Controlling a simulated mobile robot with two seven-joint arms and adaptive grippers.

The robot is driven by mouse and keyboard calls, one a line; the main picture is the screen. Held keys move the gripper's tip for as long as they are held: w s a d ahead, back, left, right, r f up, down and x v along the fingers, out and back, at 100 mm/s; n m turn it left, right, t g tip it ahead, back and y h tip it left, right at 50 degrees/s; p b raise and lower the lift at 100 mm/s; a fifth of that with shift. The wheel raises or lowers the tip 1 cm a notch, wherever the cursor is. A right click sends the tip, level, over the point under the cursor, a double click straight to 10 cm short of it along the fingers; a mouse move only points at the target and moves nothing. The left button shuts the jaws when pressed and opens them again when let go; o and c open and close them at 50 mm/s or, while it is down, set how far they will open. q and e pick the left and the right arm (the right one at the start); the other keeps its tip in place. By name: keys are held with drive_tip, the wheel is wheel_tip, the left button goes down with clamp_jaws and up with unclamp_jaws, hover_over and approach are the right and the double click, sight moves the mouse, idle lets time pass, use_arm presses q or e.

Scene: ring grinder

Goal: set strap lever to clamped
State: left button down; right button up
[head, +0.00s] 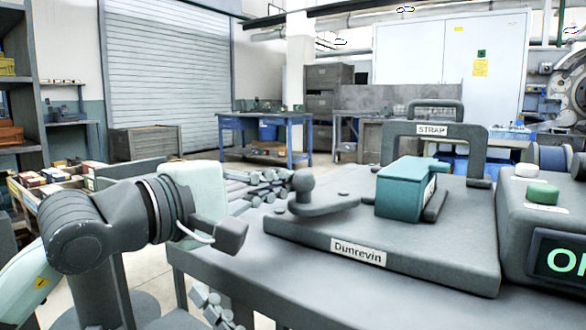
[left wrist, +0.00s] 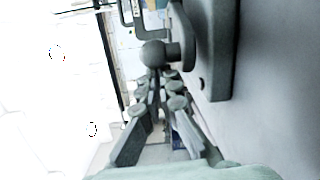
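The strap lever (head: 325,204) is a grey arm lying low on the grey baseplate (head: 435,258) marked "Dunrevin". Its upright ball knob (head: 303,182) stands at the lever's left end. The knob also shows in the left wrist view (left wrist: 153,53). A grey arch (head: 432,129) labelled STRAP stands at the back of the plate. My left gripper (head: 285,183) is just left of the knob and points at it. Its fingers (left wrist: 161,82) look apart by a narrow gap, with nothing between them. What seem to be my right gripper's fingers (head: 215,308) show below the table edge, mostly hidden.
A teal block (head: 403,188) sits on the plate right of the lever. A grey control box (head: 545,225) with a green button (head: 542,194) and a lit display stands at the right. The grey table (head: 300,285) is bare in front of the plate.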

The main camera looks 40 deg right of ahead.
use_arm(q)
drive_tip(key=shift+s+d+g, duration=0.15)
drive_tip(key=shift+s+g, duration=0.15)
drive_tip(key=shift+s, duration=0.15)
drive_tip(key=s+a, duration=0.1)
drive_tip(key=a, duration=1.1)
drive_tip(key=shift+s+r, duration=0.2)
drive_tip(key=shift+s, duration=0.05)
